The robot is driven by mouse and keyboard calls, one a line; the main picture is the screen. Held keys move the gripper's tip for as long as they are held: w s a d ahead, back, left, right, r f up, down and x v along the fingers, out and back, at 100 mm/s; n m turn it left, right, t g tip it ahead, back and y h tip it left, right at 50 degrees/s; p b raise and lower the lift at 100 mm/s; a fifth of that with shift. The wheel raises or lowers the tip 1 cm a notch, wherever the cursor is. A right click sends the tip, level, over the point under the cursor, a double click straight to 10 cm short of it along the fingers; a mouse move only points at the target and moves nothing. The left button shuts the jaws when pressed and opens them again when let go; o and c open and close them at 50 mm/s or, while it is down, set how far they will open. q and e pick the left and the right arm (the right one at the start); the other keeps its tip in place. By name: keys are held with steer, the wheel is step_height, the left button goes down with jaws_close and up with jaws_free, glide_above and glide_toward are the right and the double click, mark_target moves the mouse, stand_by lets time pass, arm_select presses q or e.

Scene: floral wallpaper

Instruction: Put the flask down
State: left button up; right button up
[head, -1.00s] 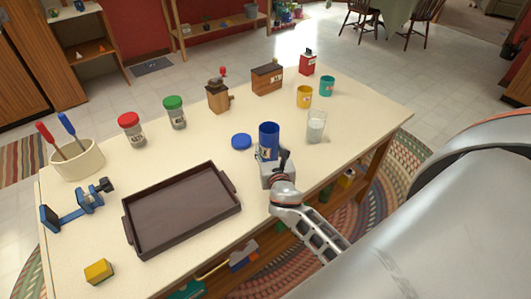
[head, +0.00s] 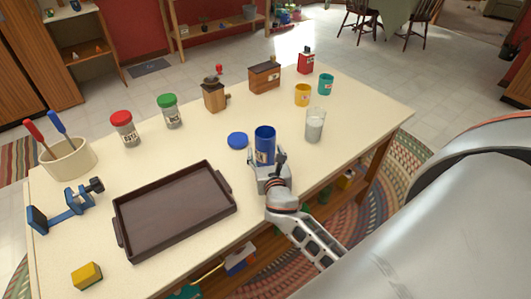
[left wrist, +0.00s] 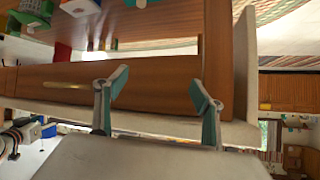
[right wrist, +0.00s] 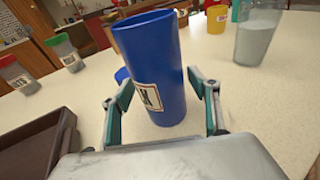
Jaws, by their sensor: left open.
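The blue flask (head: 265,146) is upright, at or very near the tabletop, with a pale label on its side. It also shows large in the right wrist view (right wrist: 155,65).
A blue lid (head: 238,141) lies left of the flask on the table (head: 340,160). A glass with pale contents (head: 315,125) stands to its right. A dark tray (head: 118,232) is at left. Yellow and teal cups (head: 302,96) (head: 326,85) and jars (head: 125,130) stand farther back.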

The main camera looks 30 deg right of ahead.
steer(key=shift+r, duration=0.2)
steer(key=v, duration=1.2)
steer(key=shift+f, duration=0.15)
